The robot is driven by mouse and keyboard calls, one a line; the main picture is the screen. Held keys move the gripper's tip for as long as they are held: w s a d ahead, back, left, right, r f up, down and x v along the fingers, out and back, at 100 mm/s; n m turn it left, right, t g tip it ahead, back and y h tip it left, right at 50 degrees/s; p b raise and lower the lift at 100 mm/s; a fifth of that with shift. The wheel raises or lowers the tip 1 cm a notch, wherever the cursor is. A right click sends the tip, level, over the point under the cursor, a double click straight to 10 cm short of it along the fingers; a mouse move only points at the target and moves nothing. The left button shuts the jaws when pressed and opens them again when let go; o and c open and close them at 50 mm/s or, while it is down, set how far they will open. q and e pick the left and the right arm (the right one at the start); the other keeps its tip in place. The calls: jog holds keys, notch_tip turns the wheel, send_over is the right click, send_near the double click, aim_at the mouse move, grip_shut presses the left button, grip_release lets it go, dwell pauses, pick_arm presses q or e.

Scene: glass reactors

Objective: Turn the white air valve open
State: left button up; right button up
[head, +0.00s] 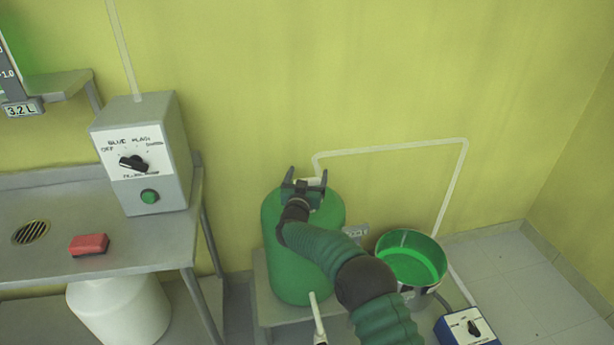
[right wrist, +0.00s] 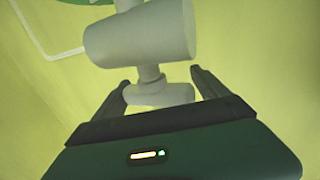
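The white valve (right wrist: 140,38) fills the upper middle of the right wrist view: a thick pale cylinder with a short neck and a smaller round end (right wrist: 160,94) below it. In the head view, a small pale part of it (head: 313,182) shows on top of the green tank (head: 290,250), mostly hidden by my gripper. My right gripper (head: 305,178) is at the tank's top with its fingers spread. In the right wrist view the fingers (right wrist: 163,88) stand on either side of the smaller end; whether they touch it I cannot tell. My left gripper is out of view.
A white pipe (head: 400,148) runs along the wall behind the tank. A green-lined bucket (head: 410,262) and a blue control box (head: 466,328) stand to the right. A metal table (head: 150,255) at left holds a grey switch box (head: 145,160) and a red block (head: 89,244).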

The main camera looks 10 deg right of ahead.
jog(key=shift+c, duration=1.2)
jog(key=shift+d, duration=0.25)
jog(key=c, duration=0.6)
jog(key=shift+a+y, duration=0.2)
jog(key=shift+y, duration=0.1)
jog(key=n+y+b, duration=0.1)
jog(key=n+t+y+b, duration=0.1)
jog(key=y+b, duration=0.1)
jog(key=n+y+b, duration=0.1)
jog(key=y+b, duration=0.1)
jog(key=shift+w+a+f+n, duration=0.15)
jog(key=shift+a+f+n, duration=0.15)
jog(key=shift+n, duration=0.1)
jog(key=shift+a+r+n+y, duration=0.15)
jog(key=shift+n+y, duration=0.15)
jog(key=shift+y, duration=0.5)
jog(key=shift+c, duration=0.2)
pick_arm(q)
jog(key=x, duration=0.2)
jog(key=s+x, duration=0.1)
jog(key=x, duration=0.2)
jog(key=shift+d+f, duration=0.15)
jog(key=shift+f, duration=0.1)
pick_arm(e)
jog(key=shift+a, duration=0.1)
jog(key=o, duration=1.4)
jog(key=shift+r, duration=0.1)
jog(key=shift+c, duration=0.2)
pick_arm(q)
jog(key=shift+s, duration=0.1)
